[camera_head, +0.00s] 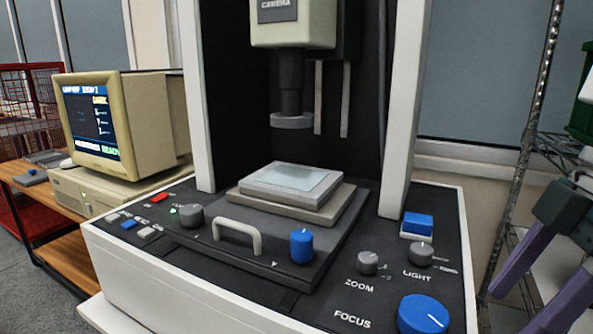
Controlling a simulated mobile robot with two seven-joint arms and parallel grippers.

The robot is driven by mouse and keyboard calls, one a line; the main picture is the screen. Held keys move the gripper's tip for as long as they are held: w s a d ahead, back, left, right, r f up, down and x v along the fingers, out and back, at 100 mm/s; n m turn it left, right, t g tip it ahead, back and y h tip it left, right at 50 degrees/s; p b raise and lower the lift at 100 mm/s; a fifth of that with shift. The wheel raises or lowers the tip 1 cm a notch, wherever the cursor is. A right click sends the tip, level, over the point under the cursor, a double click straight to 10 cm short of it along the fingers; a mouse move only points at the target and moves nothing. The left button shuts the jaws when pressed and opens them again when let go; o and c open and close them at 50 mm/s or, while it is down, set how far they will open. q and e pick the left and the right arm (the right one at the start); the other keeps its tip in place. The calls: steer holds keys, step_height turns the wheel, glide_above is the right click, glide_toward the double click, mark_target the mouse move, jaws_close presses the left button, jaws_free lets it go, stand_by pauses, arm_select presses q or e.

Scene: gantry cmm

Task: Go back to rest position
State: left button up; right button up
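The measuring machine (150,285) stands in front of me with its camera head (292,25) and dark lens above a flat stage (335,205). A grey plate with a pale glass window (290,180) lies on the stage. My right gripper (518,308) is at the right edge, with two purple fingers spread apart and nothing seen between them. It is to the right of the machine, and the arm behind it is mostly cut off by the frame. My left gripper is not in view.
The console has a white handle (238,235), a blue knob (302,246), a large blue focus knob (422,314) and a blue button (418,224). A beige computer (135,120) stands on a wooden table (40,200) at left. A wire rack (535,120) stands at right.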

steer(key=s+a+f+m+t+p, duration=0.15)
steer(key=s+a+m+p, duration=0.35)
steer(key=s+a, duration=0.55)
steer(key=s+d+r+m+t+h+p, duration=0.1)
steer(key=s+d+r+m+h+p, duration=0.25)
steer(key=s+m, duration=0.4)
arm_select(q)
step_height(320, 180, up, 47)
steer(key=p, duration=3.7)
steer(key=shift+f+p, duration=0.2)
steer(key=shift+p, duration=0.15)
arm_select(e)
step_height(320, 180, up, 38)
steer(key=shift+w+d, duration=0.15)
steer(key=shift+d, duration=0.2)
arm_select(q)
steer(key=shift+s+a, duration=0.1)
arm_select(e)
steer(key=shift+n, duration=0.25)
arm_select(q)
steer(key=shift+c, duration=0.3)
